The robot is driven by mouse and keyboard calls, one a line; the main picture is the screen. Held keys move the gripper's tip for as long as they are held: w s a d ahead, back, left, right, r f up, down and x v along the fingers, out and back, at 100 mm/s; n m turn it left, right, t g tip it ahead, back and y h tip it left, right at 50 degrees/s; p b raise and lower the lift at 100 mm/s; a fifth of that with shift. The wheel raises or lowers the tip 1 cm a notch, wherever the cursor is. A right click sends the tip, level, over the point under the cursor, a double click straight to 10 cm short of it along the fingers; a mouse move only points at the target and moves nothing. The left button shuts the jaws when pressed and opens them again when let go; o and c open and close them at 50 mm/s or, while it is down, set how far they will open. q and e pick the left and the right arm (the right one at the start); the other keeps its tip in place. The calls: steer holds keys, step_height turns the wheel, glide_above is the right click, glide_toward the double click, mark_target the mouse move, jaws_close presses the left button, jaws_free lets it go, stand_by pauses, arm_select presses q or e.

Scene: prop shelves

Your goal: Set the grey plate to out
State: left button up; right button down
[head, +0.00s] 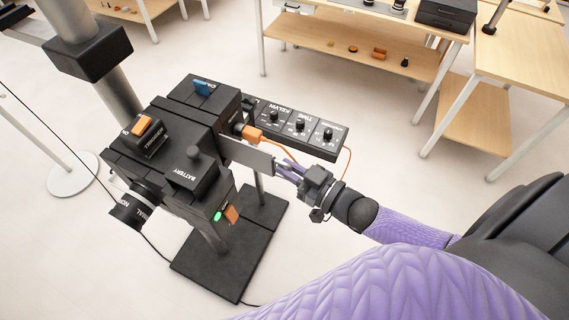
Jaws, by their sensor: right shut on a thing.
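The grey plate (246,156) is a flat piece that sticks out of the right side of a black camera-like device (172,140). Its inner end is hidden in the device body. My right gripper (284,169) is shut on the outer end of the plate, and its purple fingers cover that end. Any in or out marking for the plate is not readable here. My left gripper is not in view.
A black panel with several knobs (300,126) stands behind the plate, with an orange plug (249,133) and cable close by. The device stands on a black base (243,246). Wooden shelves (362,58) are at the back. The floor at lower right of the base is partly covered by my arm.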

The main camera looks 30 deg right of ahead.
steer(key=c, duration=1)
jaws_free()
steer(key=shift+w+r, duration=0.25)
steer(key=shift+r, duration=0.05)
steer(key=shift+o, duration=1.4)
steer(key=shift+d, duration=0.15)
steer(key=shift+s+a, duration=0.25)
steer(key=shift+s+d+f, duration=0.2)
steer(key=shift+d, duration=0.05)
steer(key=v, duration=0.9)
steer(key=shift+s+b, duration=0.2)
steer(key=shift+b, duration=0.1)
